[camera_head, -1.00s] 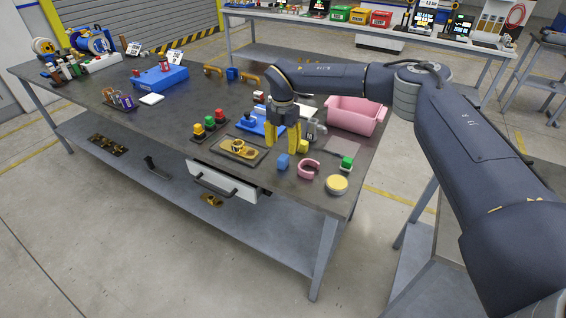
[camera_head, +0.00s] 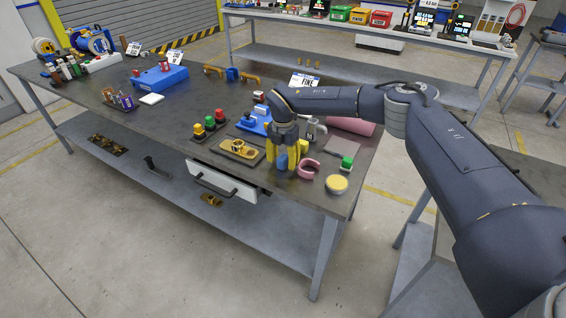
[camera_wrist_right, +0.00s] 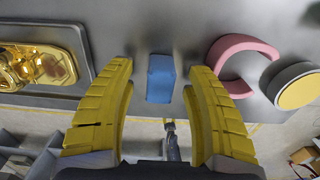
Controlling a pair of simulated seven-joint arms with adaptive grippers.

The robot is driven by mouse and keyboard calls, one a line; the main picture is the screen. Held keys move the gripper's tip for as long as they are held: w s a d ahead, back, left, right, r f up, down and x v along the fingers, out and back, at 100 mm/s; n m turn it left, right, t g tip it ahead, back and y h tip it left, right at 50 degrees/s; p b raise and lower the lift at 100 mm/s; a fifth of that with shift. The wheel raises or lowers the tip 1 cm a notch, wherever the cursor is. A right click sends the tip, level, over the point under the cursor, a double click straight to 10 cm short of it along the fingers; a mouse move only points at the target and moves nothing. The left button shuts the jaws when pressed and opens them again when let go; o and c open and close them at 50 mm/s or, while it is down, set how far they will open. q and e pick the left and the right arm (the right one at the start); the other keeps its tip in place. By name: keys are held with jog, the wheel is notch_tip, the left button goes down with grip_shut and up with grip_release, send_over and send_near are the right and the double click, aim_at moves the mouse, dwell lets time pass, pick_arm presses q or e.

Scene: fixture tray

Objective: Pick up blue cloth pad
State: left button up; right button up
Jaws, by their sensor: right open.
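The blue cloth pad (camera_wrist_right: 160,79) is a small blue block near the table's front edge. In the right wrist view it lies between and just beyond the fingertips. My right gripper (camera_wrist_right: 158,85) is open, with a yellow finger on each side of the pad and a visible gap to each. In the head view my right gripper (camera_head: 286,158) points down over the pad (camera_head: 282,162), which shows between the fingers. I cannot tell whether the fingertips touch the table. My left gripper is not in view.
A pink ring (camera_head: 308,169) and a yellow-topped round tin (camera_head: 337,184) stand just right of the gripper. A dark tray with a gold part (camera_head: 238,149) lies to the left.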

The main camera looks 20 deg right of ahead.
aim_at(283, 157)
jog(key=shift+c, duration=0.4)
grip_shut()
jog(key=shift+r, duration=0.1)
notch_tip(283, 157, up, 20)
dwell(0.8)
jog(key=c, duration=0.7)
grip_release()
grip_shut()
